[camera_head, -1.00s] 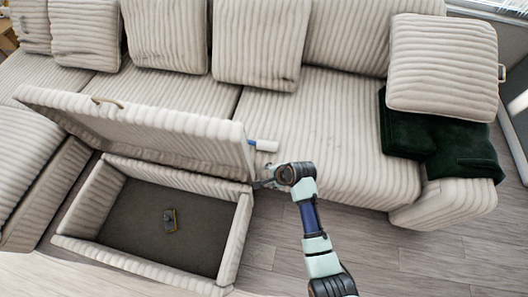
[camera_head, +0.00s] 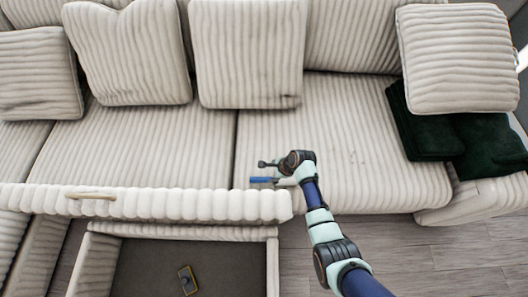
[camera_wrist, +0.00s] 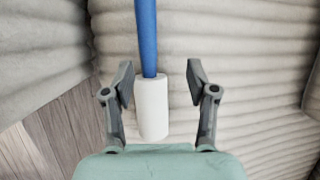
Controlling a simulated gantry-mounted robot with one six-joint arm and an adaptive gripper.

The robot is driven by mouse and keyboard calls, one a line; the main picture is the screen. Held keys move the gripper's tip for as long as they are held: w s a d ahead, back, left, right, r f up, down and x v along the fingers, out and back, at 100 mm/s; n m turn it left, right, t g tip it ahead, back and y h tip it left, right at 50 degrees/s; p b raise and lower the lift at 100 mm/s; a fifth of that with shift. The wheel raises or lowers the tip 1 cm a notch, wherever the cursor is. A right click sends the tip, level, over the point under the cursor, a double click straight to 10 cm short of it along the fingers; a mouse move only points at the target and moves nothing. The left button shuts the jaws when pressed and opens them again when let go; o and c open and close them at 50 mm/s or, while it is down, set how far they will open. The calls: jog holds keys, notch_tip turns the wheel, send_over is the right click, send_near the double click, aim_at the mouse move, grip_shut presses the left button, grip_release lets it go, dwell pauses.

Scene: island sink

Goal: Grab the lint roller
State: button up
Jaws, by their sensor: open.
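The lint roller (camera_wrist: 153,108) has a white cylinder and a blue handle. In the wrist view it lies on the ribbed sofa seat, its white cylinder between my gripper's fingers and its handle running to the top edge. My gripper (camera_wrist: 157,80) is open, with one finger on each side of the roller and visible gaps to both. In the head view the roller's blue handle (camera_head: 262,180) shows on the seat beside my gripper (camera_head: 264,166). My wrist hides most of the white part there.
The raised lid (camera_head: 150,203) of a storage seat stands in front of the sofa, left of my arm. Its open box (camera_head: 150,265) holds a small dark object (camera_head: 187,280). Several cushions line the back. A dark green cloth (camera_head: 475,140) lies at right under a cushion.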

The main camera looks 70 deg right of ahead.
aim_at(267, 179)
jog(key=shift+s+a+f, duration=0.15)
jog(key=shift+s+a, duration=0.05)
jog(key=shift+a, duration=0.1)
jog(key=f, duration=0.1)
jog(key=f+b, duration=0.1)
jog(key=b, duration=0.1)
jog(key=shift+s+a+f, duration=0.15)
jog(key=shift+s+f, duration=0.1)
jog(key=shift+f, duration=0.15)
jog(key=shift+w+r, duration=0.1)
jog(key=shift+w, duration=0.15)
jog(key=b+x, duration=0.4)
jog(key=x, duration=0.1)
jog(key=shift+w+a, duration=0.15)
jog(key=shift+c, duration=0.2)
grip_shut()
